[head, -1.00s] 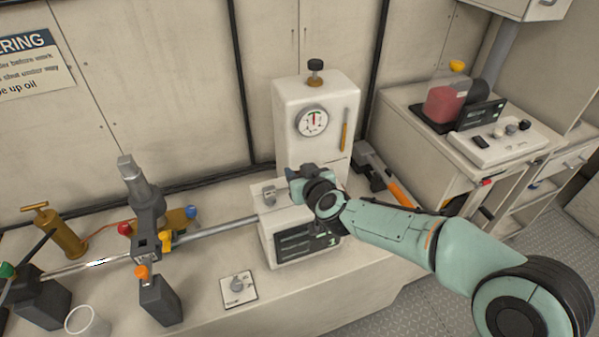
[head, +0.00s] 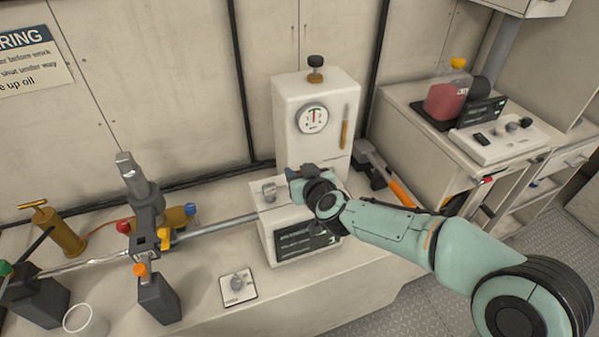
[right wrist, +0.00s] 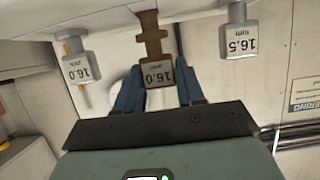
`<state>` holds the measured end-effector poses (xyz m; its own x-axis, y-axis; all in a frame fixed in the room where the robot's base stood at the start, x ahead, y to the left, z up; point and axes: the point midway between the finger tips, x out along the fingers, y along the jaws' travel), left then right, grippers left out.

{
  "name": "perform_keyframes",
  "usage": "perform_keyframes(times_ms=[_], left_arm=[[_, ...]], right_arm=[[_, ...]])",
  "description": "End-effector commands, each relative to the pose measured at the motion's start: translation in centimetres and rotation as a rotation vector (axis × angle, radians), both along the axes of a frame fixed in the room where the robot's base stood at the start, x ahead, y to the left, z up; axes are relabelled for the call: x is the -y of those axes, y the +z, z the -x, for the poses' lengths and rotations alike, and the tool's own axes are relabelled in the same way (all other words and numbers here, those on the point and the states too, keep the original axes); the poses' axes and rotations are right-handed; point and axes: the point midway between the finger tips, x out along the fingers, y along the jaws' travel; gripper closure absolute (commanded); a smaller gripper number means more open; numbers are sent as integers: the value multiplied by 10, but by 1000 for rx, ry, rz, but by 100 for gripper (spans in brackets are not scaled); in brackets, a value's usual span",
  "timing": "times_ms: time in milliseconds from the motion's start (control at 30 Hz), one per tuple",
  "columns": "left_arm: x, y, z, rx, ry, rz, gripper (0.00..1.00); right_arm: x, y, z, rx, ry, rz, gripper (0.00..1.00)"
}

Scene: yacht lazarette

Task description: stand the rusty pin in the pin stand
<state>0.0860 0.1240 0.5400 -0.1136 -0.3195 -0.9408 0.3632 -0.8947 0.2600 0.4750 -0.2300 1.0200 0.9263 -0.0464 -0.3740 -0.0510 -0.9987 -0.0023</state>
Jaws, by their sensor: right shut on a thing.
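My right gripper (head: 298,178) is over the white box with the dark screen (head: 305,237), and its own arm partly hides the box top. In the right wrist view, the picture is upside down and the blue fingers of the gripper (right wrist: 158,84) are shut on the block head of the rusty pin (right wrist: 153,34). The pin has a brown, notched stem and a tag reading 16.0. Two clean grey pins flank it, one tagged 16.0 (right wrist: 80,66) and one tagged 16.5 (right wrist: 238,42). I cannot tell which part is the pin stand. My left gripper is not in view.
A white gauge cabinet (head: 300,95) stands close behind the gripper. A long steel rod with a grey upright fitting (head: 145,205) lies to the left. A small plate with a knob (head: 238,286) lies in front.

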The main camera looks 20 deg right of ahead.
Motion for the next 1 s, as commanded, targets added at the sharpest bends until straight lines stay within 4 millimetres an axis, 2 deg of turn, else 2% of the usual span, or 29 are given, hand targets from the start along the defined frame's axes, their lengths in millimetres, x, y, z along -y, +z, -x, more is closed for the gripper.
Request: perform_keyframes(times_ms=[600,967,1000], left_arm=[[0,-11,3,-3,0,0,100],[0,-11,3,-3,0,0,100],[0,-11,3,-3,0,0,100]], right_arm=[[0,-12,0,1,0,0,96],[0,-12,0,1,0,0,96],[0,-12,0,1,0,0,59]])
